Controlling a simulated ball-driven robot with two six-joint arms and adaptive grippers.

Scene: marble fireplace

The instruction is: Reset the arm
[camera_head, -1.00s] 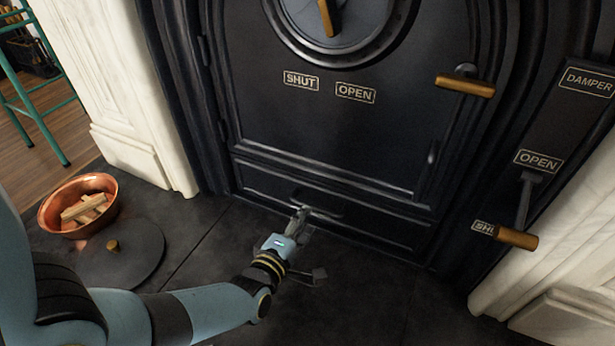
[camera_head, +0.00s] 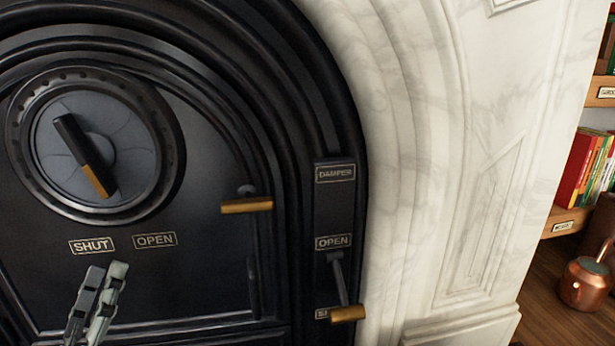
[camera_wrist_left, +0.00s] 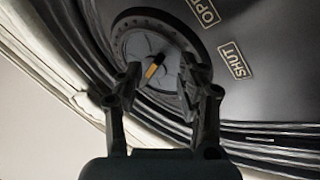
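My left gripper (camera_head: 106,271) is raised at the lower left of the head view, in front of the black stove door (camera_head: 200,285) and just below the SHUT label (camera_head: 92,245). In the left wrist view my left gripper (camera_wrist_left: 162,76) has its fingers spread with nothing between them. The round dial (camera_head: 135,140) with its brass-ended handle (camera_head: 83,155) lies beyond the fingers in that view. My right gripper is in neither view.
A brass door handle (camera_head: 246,206) sticks out at the door's right. The damper lever (camera_head: 345,312) hangs down by its lower label. White marble (camera_head: 440,150) borders the stove. At the far right are books (camera_head: 580,165) and a copper pot (camera_head: 586,283).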

